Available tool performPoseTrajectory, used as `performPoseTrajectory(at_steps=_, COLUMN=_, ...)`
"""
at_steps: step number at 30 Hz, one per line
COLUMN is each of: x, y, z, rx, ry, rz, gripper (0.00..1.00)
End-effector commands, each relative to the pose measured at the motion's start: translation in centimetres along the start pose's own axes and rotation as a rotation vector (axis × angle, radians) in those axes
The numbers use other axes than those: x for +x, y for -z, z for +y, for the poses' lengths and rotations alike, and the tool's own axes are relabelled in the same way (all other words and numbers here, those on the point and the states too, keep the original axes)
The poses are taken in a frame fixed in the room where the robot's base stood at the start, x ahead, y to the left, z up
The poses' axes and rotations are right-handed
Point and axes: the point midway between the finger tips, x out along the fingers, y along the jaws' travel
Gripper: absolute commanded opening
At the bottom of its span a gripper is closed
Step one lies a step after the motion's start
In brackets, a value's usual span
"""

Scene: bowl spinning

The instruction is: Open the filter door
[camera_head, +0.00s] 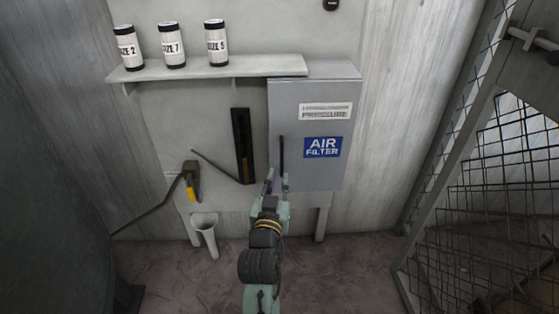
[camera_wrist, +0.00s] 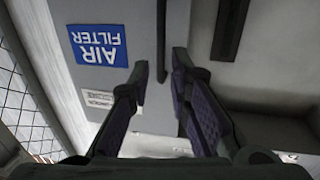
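The filter door is the front of a grey cabinet (camera_head: 315,175) with a blue "AIR FILTER" label, on the wall in the head view. It looks closed. A dark vertical handle (camera_head: 281,153) runs along its left side. My gripper (camera_head: 277,176) is open at the handle's lower end. In the wrist view the door (camera_wrist: 125,25) appears upside down. The dark handle (camera_wrist: 161,40) shows in the gap between the two fingers of my gripper (camera_wrist: 160,68). I cannot tell whether either finger touches it.
A shelf (camera_head: 235,66) above holds several labelled canisters (camera_head: 171,45). Left of the door are a dark upright slot (camera_head: 243,146), a yellow-handled tool (camera_head: 191,182) and a white funnel (camera_head: 205,233). A wire mesh gate (camera_head: 500,190) stands at the right.

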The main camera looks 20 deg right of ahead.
Motion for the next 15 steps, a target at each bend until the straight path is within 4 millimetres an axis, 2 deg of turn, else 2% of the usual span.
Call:
performPoseTrajectory(at_steps=9, x=6.1, y=0.4, z=0.0, rx=0.001, ry=0.001, rz=0.003, gripper=0.18)
performPoseTrajectory(at_steps=15, x=8.3, y=0.3, z=-0.1, rx=0.001, ry=0.002, rz=0.003, gripper=0.18)
